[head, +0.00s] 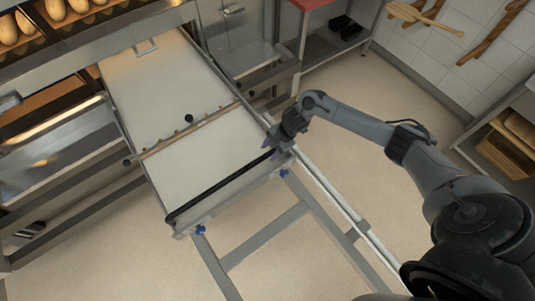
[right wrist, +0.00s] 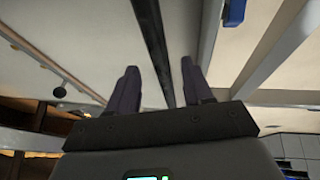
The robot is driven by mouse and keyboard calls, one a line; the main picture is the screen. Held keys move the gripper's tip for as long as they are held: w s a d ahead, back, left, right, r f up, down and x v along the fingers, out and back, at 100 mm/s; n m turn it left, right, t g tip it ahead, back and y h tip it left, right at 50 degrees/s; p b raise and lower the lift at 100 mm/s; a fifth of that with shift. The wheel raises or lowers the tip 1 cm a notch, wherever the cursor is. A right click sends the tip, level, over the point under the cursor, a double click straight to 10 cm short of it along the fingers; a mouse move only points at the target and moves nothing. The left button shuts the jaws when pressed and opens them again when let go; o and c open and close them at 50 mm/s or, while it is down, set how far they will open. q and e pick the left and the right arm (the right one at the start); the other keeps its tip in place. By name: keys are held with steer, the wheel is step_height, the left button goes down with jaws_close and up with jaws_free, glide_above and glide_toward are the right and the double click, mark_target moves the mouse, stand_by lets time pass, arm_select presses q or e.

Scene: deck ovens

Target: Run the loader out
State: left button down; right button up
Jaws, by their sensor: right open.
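The loader (head: 200,165) is a long pale belt on a metal frame, sloping across the head view from the oven front at the top left toward the middle. A black bar (head: 222,187) runs along its near end. My right gripper (head: 278,146) is at the right end of this bar. In the right wrist view the open fingers (right wrist: 157,66) stand one on each side of the bar (right wrist: 150,25), with gaps visible. A wooden strip (head: 190,132) with small knobs crosses the belt. My left gripper is not in view.
The deck oven (head: 110,45) with loaves (head: 8,28) is at the top left. A leg frame (head: 265,235) with blue fittings and a long rail (head: 335,200) stand near my right arm. A shelf (head: 510,145) is at the right. Floor is clear below the loader.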

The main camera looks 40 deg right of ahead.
mark_target(266, 155)
steer(key=shift+x, duration=1.55)
steer(key=shift+c, duration=0.4)
jaws_close()
